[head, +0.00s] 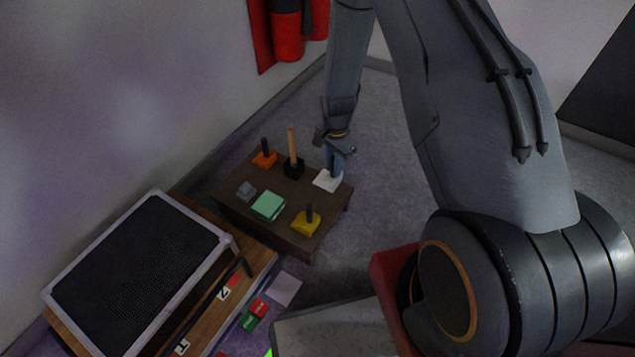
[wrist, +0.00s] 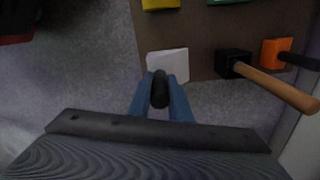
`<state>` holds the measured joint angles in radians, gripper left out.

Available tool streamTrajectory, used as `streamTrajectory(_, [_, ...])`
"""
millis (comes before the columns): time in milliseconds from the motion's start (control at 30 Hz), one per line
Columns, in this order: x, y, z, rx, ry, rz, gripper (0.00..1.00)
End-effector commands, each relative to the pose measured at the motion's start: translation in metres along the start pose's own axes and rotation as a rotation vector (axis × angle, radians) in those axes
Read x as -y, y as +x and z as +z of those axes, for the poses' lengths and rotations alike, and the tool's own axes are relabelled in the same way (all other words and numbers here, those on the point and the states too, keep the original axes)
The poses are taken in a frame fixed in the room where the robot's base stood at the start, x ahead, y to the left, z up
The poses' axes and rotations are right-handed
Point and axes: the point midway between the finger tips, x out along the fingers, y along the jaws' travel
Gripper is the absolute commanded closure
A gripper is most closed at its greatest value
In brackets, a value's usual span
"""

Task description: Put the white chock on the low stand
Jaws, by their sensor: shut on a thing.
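The white chock (head: 327,181) is at the right corner of a low brown table with short legs (head: 236,198); this may be the low stand, but I cannot tell. In the wrist view the white chock (wrist: 168,65) shows close to the table's edge, with a dark upright handle in front of it. My gripper (head: 336,170) points down over the chock. Its blue fingers (wrist: 160,95) are shut on the dark handle. I cannot tell whether the chock's underside touches the tabletop.
On the table are an orange chock (head: 264,160), a black block with a wooden handle (head: 293,168), a green block (head: 268,206), a grey block (head: 246,190) and a yellow chock (head: 305,223). A dark grille panel (head: 140,270) lies left. Floor right of the table is clear.

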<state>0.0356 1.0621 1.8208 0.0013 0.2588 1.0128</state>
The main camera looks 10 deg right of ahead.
Motion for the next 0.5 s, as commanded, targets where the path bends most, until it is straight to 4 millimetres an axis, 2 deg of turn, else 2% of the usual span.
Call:
streamTrajectory(33, [0.0, 0.013, 0.0, 0.001, 0.0, 0.002, 1.0])
streamTrajectory(100, [0.0, 0.025, 0.0, 0.001, -0.001, 0.001, 1.0])
streamTrajectory(333, [0.0, 0.045, 0.0, 0.0, -0.002, 0.001, 1.0])
streamTrajectory(500, [0.0, 0.069, 0.0, 0.0, -0.002, 0.001, 1.0])
